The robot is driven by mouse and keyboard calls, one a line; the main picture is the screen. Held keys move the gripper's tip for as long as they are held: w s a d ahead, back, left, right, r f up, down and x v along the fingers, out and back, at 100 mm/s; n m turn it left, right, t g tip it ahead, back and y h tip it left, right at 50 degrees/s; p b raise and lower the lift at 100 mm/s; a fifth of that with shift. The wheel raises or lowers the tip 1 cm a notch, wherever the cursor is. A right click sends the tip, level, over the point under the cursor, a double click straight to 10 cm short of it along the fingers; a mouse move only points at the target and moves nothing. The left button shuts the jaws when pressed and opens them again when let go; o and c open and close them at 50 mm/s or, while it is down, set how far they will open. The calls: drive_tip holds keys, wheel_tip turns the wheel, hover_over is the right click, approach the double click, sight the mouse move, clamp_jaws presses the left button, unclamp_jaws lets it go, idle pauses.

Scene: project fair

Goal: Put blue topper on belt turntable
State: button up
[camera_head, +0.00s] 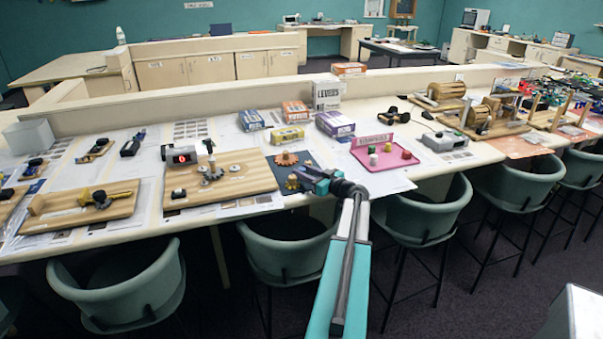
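My gripper (300,180) reaches over the front edge of the long table, at the near edge of a dark mat (312,165) with small brown parts on it. Its fingers are too small to tell whether they are open or hold something. A pink tray (388,180) to its right carries small white, green and red pieces. I cannot make out a blue topper for certain. A wooden board (250,180) left of my gripper carries small round parts (210,172) and a dark block; it may be the belt turntable, but I cannot tell.
Several small boxes (335,123) stand behind the mat and tray. Another wooden board (65,216) lies at the left, and wooden devices (485,118) stand at the right. Green chairs (122,285) line the table's front.

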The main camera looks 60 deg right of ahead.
drive_tip(key=s, duration=0.3)
drive_tip(key=s+a+b, duration=0.1)
drive_tip(key=s, duration=0.6)
drive_tip(key=shift+s+a+r+b, duration=0.25)
drive_tip(key=shift+a+r+b, duration=0.05)
drive_tip(key=shift+a+b, duration=0.1)
drive_tip(key=shift+s+d, duration=0.1)
drive_tip(key=shift+c, duration=0.5)
idle(0.4)
drive_tip(key=shift+s+r, duration=0.1)
